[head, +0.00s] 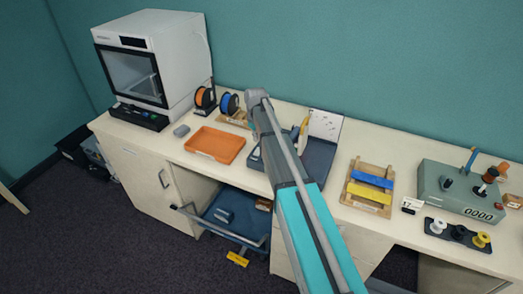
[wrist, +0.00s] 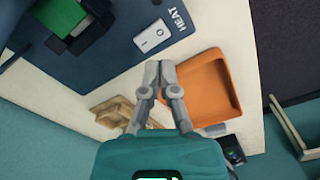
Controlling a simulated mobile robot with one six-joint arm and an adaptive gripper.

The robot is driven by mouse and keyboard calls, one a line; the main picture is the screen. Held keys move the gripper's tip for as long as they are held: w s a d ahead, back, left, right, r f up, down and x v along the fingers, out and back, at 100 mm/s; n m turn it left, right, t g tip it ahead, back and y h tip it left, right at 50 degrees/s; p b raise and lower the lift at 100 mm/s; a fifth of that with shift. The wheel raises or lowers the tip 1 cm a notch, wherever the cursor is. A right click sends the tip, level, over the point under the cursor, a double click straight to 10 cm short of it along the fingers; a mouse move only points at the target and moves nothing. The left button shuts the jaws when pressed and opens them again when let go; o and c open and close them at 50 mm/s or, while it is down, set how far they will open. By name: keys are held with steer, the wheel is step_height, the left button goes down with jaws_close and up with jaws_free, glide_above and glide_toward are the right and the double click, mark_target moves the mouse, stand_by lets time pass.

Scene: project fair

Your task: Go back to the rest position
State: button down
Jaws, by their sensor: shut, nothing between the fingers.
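My gripper (wrist: 158,68) shows in the wrist view with its two grey fingertips together and nothing between them. It is above the cream worktop (wrist: 190,42), beside the orange tray (wrist: 208,90) and the dark blue mat (wrist: 90,50) marked HEAT. In the head view my arm reaches up over the middle of the bench and hides part of it. I cannot make out the fingertips there.
In the head view a white 3D printer (head: 175,50) stands at the back left, with orange (head: 205,97) and blue (head: 228,104) spools beside it. A wooden rack (head: 383,163) and a grey-green control box (head: 455,190) stand on the right.

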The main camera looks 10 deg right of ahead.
stand_by(0.3)
steer(key=s+d+m, duration=0.1)
steer(key=s+m, duration=0.3)
steer(key=s, duration=2.5)
steer(key=shift+d+m, duration=0.3)
steer(key=shift+m, duration=0.1)
